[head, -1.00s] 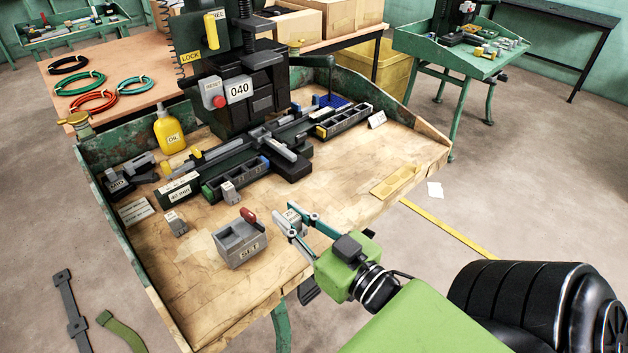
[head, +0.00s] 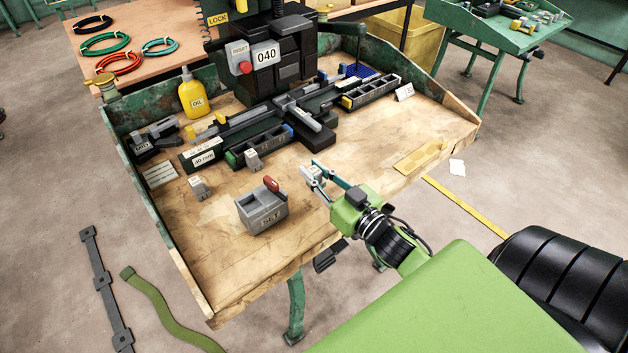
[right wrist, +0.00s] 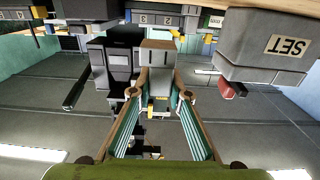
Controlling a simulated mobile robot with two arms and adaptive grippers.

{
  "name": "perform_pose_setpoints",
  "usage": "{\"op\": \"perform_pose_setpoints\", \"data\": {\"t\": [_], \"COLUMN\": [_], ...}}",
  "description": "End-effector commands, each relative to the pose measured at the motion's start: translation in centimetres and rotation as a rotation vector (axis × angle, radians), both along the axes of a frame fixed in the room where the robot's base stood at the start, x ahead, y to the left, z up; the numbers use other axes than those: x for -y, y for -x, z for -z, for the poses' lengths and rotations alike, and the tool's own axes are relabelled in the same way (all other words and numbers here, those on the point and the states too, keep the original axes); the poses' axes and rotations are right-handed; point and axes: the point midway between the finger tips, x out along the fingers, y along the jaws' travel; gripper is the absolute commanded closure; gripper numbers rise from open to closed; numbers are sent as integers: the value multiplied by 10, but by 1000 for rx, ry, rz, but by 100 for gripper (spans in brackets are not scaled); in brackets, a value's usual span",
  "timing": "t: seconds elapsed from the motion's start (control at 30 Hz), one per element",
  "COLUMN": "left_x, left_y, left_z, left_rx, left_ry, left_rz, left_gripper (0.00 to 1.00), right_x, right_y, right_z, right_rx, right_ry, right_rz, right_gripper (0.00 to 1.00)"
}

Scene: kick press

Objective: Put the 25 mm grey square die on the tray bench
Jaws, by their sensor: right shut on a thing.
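A small grey square die (head: 314,175) is between the fingertips of my right gripper (head: 318,171). Its label is too small to read surely in the head view. In the right wrist view the grey die (right wrist: 159,54) sits between the two fingers, which are shut on it. The gripper is over the wooden top of the press bench (head: 340,215), right of the grey SET block (head: 263,213). A green bench with a tray top (head: 482,45) stands at the back right and bears several small parts. My left gripper is not in view.
Two other small grey blocks, one at the left (head: 200,188) and one by the rail (head: 253,160), stand on the press bench. The black press (head: 285,70) is behind them. A yellow plate (head: 421,157) lies near the right edge. Open floor separates the benches.

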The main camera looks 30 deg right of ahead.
Motion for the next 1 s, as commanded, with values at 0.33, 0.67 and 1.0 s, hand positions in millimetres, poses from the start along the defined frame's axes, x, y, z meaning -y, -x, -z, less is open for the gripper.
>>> {"op": "perform_pose_setpoints", "data": {"t": [0.33, 0.67, 1.0], "left_x": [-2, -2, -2], "left_y": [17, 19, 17], "left_z": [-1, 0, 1], "left_rx": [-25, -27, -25], "left_ry": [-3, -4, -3], "left_rz": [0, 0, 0], "left_gripper": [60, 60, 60], "right_x": [3, 3, 3], "right_y": [-7, -7, -7], "right_z": [33, 38, 42], "right_rx": [3, 5, 0], "right_ry": [-4, 0, -1], "right_rz": [0, -2, -1], "right_gripper": [100, 100, 66]}}
